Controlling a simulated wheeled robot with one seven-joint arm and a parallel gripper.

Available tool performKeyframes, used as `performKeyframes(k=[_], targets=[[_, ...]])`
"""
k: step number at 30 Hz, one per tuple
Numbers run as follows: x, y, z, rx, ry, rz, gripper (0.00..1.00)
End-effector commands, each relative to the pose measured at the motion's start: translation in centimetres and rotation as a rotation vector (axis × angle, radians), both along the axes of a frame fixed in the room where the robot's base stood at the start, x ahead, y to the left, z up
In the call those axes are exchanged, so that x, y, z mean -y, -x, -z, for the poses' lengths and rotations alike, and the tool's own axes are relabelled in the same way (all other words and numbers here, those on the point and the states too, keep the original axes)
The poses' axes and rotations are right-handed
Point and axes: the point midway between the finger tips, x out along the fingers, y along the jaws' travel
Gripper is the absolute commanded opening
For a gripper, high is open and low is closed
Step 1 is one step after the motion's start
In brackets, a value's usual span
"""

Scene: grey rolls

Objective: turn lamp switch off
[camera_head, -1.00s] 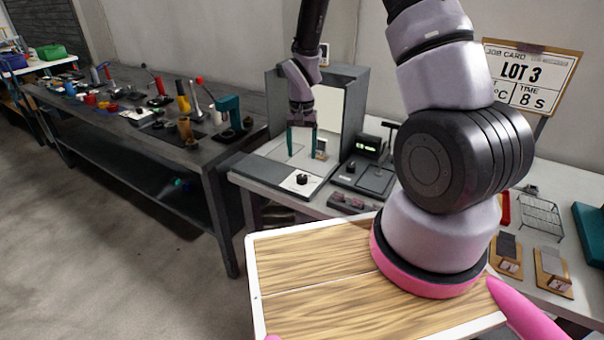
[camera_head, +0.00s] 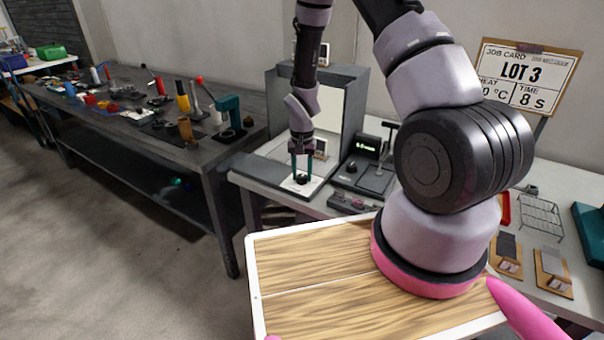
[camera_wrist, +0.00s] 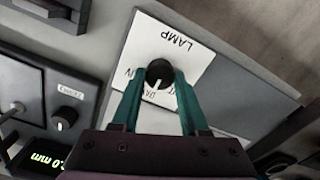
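The lamp switch is a round black knob (camera_wrist: 160,73) on a white plate marked LAMP (camera_wrist: 180,42), which appears upside down in the wrist view. A white pointer line on the knob faces toward the gripper. The small labels there are partly hidden by the fingers. In the head view the knob (camera_head: 302,179) sits on the front of the grey light booth. My gripper (camera_wrist: 160,80) has its two teal fingers apart, one on each side of the knob. I cannot tell whether they touch it. The fingers also show in the head view (camera_head: 302,172).
The grey booth (camera_head: 344,105) rises behind the gripper. A gauge with a green display (camera_head: 370,145) stands to its right. A job card (camera_head: 525,75) is at the right. A dark bench (camera_head: 222,150) with several tools is at the left.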

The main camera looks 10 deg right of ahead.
Motion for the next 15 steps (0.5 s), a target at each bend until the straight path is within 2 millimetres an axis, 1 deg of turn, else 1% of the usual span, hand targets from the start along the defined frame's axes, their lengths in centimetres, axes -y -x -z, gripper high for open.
performKeyframes(k=[1, 2, 3, 10, 15], targets=[[-0.01, 0.00, -0.01, 0.000, 0.000, 0.000, 0.13], [-0.01, 0.00, -0.01, 0.000, 0.000, 0.000, 0.02], [-0.01, 0.00, -0.02, 0.000, 0.000, 0.000, 0.00], [-0.02, -0.01, -0.03, 0.000, 0.000, -0.018, 0.00], [-0.02, -0.01, -0.03, 0.000, 0.000, -0.079, 0.00]])
